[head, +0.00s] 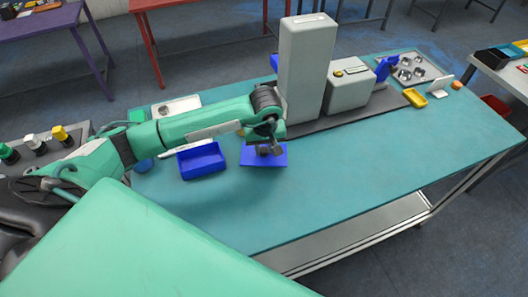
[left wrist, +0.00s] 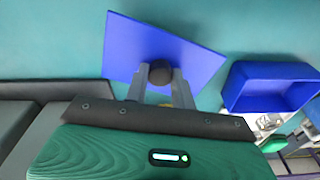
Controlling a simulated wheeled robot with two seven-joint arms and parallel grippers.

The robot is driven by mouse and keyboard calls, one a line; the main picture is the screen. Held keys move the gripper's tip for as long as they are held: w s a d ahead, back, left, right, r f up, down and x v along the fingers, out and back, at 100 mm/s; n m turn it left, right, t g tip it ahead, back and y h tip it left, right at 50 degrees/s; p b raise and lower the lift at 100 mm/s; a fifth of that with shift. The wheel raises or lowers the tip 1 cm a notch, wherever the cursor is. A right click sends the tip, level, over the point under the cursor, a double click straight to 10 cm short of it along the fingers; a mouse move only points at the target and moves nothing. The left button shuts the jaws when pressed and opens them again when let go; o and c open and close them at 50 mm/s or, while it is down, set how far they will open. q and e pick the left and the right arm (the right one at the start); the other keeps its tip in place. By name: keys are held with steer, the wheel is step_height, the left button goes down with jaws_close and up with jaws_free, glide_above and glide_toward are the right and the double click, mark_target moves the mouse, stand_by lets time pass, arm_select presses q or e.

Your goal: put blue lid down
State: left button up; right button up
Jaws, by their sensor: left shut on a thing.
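The blue lid (head: 252,160) is a flat square plate with a dark round knob (left wrist: 160,73) on top. It also shows in the left wrist view (left wrist: 145,38). My left gripper (head: 269,149) is shut on the knob and holds the lid over the table, to the right of the blue box (head: 202,163). I cannot tell whether the lid touches the table. The blue box is open at the top and stands apart from the lid; it also shows in the left wrist view (left wrist: 268,88). My right gripper is not in view.
A tall grey machine (head: 303,68) and a lower grey block (head: 349,90) stand on a dark base behind the lid. A yellow tray (head: 415,98) and a metal tray with round cups (head: 416,69) are at the back right. The teal table (head: 350,165) is clear in front and right.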

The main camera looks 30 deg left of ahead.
mark_target(264, 151)
arm_select(q)
steer(key=shift+f, duration=0.3)
step_height(264, 151, down, 3)
steer(key=shift+f+p, duration=0.1)
steer(key=shift+p, duration=0.5)
steer(key=shift+f, duration=0.1)
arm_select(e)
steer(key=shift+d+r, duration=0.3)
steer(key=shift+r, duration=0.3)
arm_select(q)
steer(key=shift+f, duration=0.15)
steer(key=o, duration=1)
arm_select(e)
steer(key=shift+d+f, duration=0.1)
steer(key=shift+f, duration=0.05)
